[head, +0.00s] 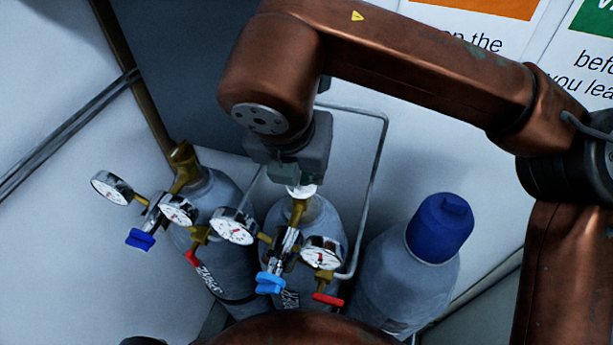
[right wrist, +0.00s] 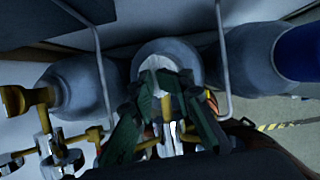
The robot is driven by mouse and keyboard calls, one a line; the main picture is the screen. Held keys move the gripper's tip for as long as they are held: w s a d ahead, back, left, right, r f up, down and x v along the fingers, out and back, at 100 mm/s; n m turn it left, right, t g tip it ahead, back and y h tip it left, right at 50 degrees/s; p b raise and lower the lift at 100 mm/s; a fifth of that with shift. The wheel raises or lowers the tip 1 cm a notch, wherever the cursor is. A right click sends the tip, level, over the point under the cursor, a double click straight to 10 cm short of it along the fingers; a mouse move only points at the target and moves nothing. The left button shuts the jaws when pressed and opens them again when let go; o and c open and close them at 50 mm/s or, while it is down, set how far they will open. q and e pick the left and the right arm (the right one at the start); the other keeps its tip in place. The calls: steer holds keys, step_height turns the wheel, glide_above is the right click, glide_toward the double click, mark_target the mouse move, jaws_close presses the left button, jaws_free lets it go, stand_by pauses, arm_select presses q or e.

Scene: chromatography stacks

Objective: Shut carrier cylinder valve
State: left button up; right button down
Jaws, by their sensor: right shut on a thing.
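Three grey gas cylinders stand in a row against the wall. The middle cylinder (head: 331,222) has a brass valve (head: 298,211) with a pale knob (head: 301,191) on top. My right gripper (head: 300,182) comes down from above and is shut on that knob; its jaws hide part of it. In the right wrist view, the dark green fingers (right wrist: 165,98) close around the pale knob (right wrist: 152,82) in front of the middle cylinder (right wrist: 168,55). Which cylinder is the carrier one cannot be read. My left gripper is not in view.
The left cylinder (head: 218,196) has a brass valve (head: 184,165). Several gauges (head: 233,226), a dark blue knob (head: 140,239), a light blue knob (head: 269,283) and red levers (head: 328,299) crowd the front. The right cylinder wears a blue cap (head: 440,227). Grey rails (head: 379,180) run between cylinders.

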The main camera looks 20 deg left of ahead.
steer(key=shift+s+a+f+m, duration=0.1)
steer(key=shift+a+f+m, duration=0.1)
steer(key=shift+m, duration=0.4)
steer(key=c, duration=2.3)
jaws_free()
steer(key=shift+c, duration=0.2)
steer(key=shift+a, duration=0.15)
steer(key=shift+r, duration=0.1)
steer(key=shift+s+r, duration=0.1)
steer(key=shift+r, duration=0.45)
steer(key=v, duration=1.1)
steer(key=shift+a, duration=0.1)
